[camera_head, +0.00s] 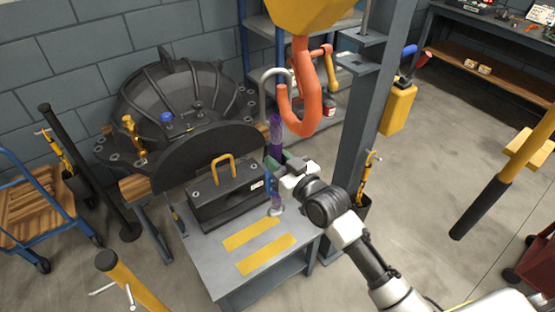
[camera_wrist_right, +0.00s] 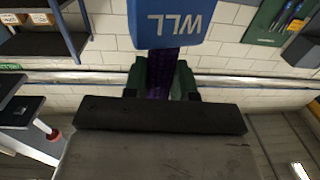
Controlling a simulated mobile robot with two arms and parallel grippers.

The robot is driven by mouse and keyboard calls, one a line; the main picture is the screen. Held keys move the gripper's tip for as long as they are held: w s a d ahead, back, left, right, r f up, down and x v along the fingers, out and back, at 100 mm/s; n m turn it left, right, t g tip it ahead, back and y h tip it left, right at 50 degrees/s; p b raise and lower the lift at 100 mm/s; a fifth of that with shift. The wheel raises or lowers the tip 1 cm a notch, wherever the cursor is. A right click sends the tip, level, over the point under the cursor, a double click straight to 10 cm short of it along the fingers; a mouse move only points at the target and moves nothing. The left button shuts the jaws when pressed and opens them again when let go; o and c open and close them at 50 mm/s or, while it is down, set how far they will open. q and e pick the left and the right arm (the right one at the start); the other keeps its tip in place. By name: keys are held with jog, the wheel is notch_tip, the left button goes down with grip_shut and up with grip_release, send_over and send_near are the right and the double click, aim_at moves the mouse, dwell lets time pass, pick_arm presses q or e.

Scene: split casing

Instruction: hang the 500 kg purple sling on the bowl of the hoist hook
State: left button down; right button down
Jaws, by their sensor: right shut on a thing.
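The purple sling (camera_head: 276,135) hangs upright from my right gripper (camera_head: 279,163), above the grey bench. My right gripper is shut on it; the wrist view shows the purple webbing (camera_wrist_right: 163,76) between green fingertips (camera_wrist_right: 162,84). A blue tag reading "WLL" (camera_wrist_right: 172,24) shows upside down there; I cannot read a weight. The orange hoist hook (camera_head: 307,92) hangs under a yellow block, its bowl curving low and its tip up on the left. My left gripper is out of view.
The bench (camera_head: 224,270) carries a black box with a yellow handle (camera_head: 227,190) and yellow strips. A dark ribbed casing (camera_head: 180,95) stands behind it. A grey steel column (camera_head: 370,120) rises right of the hook. A silver curved bar (camera_head: 275,72) is behind the hook.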

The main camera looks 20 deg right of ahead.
jog(key=shift+s, duration=0.1)
jog(key=shift+f+p+v, duration=0.15)
jog(key=shift+p+v, duration=0.2)
jog(key=shift+v, duration=0.9)
jog(key=shift+f+p+v, duration=0.1)
jog(key=shift+p+v, duration=0.25)
jog(key=shift+v, duration=0.9)
jog(key=shift+a, duration=0.2)
jog(key=shift+f, duration=0.15)
